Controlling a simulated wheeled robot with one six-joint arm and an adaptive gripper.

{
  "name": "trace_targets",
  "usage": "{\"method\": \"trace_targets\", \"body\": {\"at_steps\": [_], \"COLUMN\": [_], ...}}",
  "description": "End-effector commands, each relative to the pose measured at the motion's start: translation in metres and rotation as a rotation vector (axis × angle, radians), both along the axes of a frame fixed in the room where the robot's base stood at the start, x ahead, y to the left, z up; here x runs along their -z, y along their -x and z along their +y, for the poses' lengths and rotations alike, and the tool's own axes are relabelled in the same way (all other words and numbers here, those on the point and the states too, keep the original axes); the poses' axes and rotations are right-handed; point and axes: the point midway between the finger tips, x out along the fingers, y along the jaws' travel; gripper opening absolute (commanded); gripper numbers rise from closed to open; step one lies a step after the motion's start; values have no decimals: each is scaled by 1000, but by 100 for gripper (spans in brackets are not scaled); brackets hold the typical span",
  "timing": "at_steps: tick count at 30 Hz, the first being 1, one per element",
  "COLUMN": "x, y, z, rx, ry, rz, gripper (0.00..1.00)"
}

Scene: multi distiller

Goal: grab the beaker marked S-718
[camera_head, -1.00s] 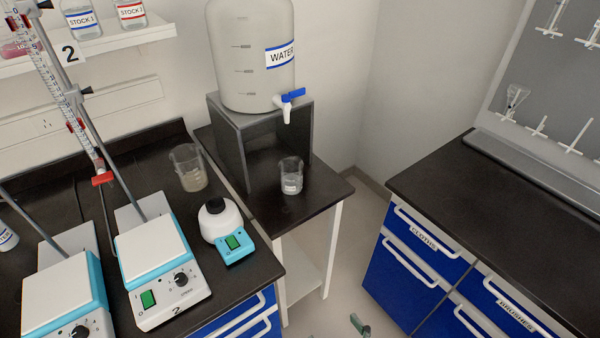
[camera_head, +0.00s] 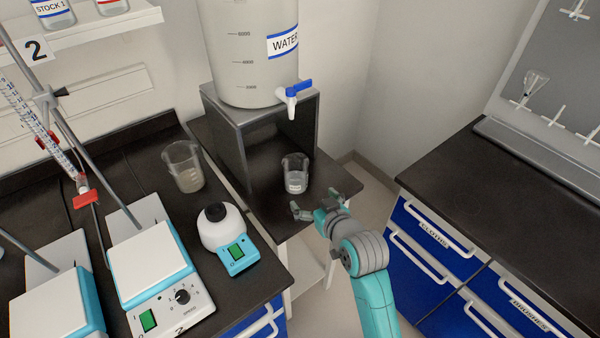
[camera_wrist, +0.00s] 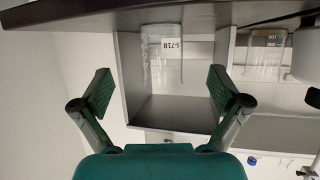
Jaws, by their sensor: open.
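The beaker marked S-718 (camera_head: 295,175) is clear glass with a white label and stands on the small dark table in front of the grey box, near the water tap. In the wrist view, which is upside down, the beaker (camera_wrist: 162,58) appears between the two fingers but beyond them, with S-718 readable on its label. My gripper (camera_head: 318,206) is open and empty, just in front of the beaker in the head view. My gripper's green pads (camera_wrist: 158,90) are spread wide in the wrist view, apart from the glass.
A large water tank (camera_head: 245,50) with a blue-handled tap (camera_head: 292,90) sits on the grey box (camera_head: 232,125). Another beaker (camera_head: 184,168) and a small mixer (camera_head: 224,235) stand on the left bench. Blue drawers (camera_head: 425,245) stand at right, across a floor gap.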

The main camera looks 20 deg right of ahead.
Motion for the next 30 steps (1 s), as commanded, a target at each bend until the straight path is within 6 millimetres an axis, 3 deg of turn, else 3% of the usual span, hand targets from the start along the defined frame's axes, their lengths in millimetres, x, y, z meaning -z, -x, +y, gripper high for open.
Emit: {"method": "trace_targets", "body": {"at_steps": [9, 17, 30], "x": [14, 21, 39], "y": [-38, -55, -99], "z": [3, 5, 11], "rx": [-2, -1, -1], "ry": [-1, 0, 0], "rz": [2, 1, 1], "gripper": [99, 99, 99]}}
